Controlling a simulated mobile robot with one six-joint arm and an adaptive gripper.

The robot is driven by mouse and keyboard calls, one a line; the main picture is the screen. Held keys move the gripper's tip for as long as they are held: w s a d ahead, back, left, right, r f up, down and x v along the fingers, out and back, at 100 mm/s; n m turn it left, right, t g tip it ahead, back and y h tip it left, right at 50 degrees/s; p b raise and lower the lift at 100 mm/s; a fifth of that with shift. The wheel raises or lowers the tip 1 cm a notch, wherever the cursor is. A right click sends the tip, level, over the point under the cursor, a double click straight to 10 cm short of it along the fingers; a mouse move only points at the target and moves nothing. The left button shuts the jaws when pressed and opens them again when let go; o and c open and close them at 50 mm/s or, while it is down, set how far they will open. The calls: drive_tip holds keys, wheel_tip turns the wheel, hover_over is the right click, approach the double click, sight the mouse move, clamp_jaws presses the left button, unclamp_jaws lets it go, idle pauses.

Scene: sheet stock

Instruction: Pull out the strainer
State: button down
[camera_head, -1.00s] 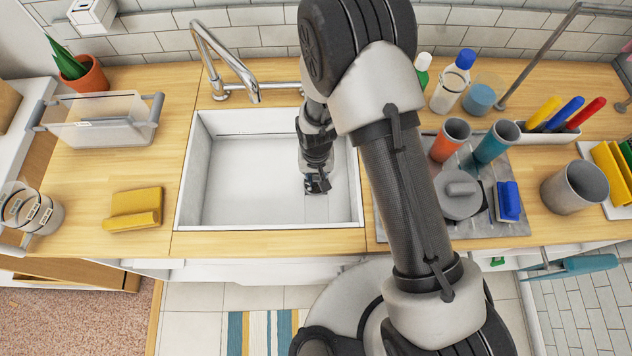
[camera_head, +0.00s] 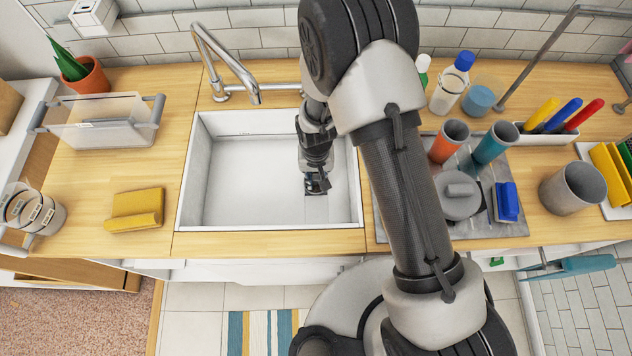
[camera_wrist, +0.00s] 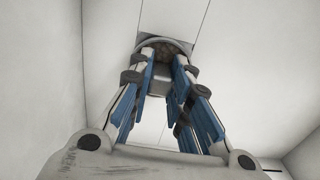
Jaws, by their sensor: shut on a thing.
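My gripper (camera_head: 317,186) reaches down into the white sink (camera_head: 240,185), on the right side of the basin. In the wrist view my gripper (camera_wrist: 166,68) has its blue-padded fingers drawn together towards the tips. They are shut on a small grey metal piece, which looks like the strainer (camera_wrist: 160,80). A rounded, darker part shows at the fingertips. The fingers cover much of it, so I cannot tell whether it is seated in the drain or clear of it. In the head view my gripper hides the strainer.
The sink walls stand close around my gripper, and the basin's left side is empty. A faucet (camera_head: 228,65) rises behind the sink. Cups, including a teal one (camera_head: 493,145), and a grey lidded pot (camera_head: 461,195) stand to the right.

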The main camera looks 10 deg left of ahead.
drive_tip(key=shift+r+p, duration=1.05)
drive_tip(key=shift+r, duration=0.75)
